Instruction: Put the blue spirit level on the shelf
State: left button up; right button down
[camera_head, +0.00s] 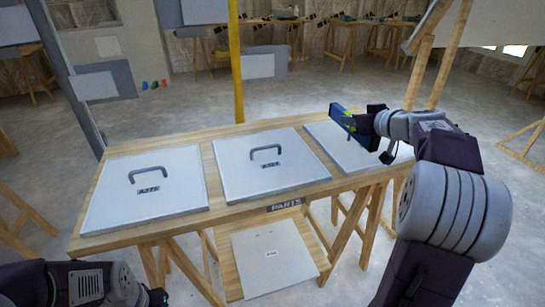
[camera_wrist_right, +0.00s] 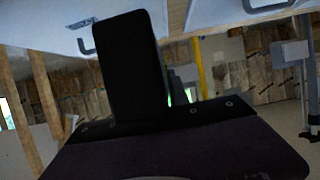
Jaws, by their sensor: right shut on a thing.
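The blue spirit level (camera_head: 337,112), a dark blue bar with a green patch, is held above the right end of the table. My right gripper (camera_head: 352,122) is shut on it, and the dark jaws hide part of it. In the right wrist view a large dark upright shape and a small green glow show, too dark to tell apart. A wooden shelf (camera_head: 225,262) sits low under the table, with a white panel (camera_head: 272,259) lying on it. My left gripper (camera_head: 155,297) is at the bottom left, mostly cut off by the frame edge; its jaws cannot be made out.
The wooden table (camera_head: 215,165) carries a left panel (camera_head: 110,205) and a middle panel (camera_head: 290,175), both with handles, and a right panel (camera_head: 335,148) partly behind my right arm. A yellow post (camera_head: 237,75) stands behind the table. Trestle legs stand around the shelf.

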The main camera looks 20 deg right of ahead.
jog(key=b, duration=0.1)
send_over(315, 147)
notch_tip(315, 147, down, 7)
jog(key=shift+s+r, duration=0.15)
notch_tip(315, 147, down, 4)
jog(key=b, duration=0.2)
jog(key=shift+b, duration=0.35)
jog(key=c, duration=1.3)
grip_release()
jog(key=shift+o, duration=0.2)
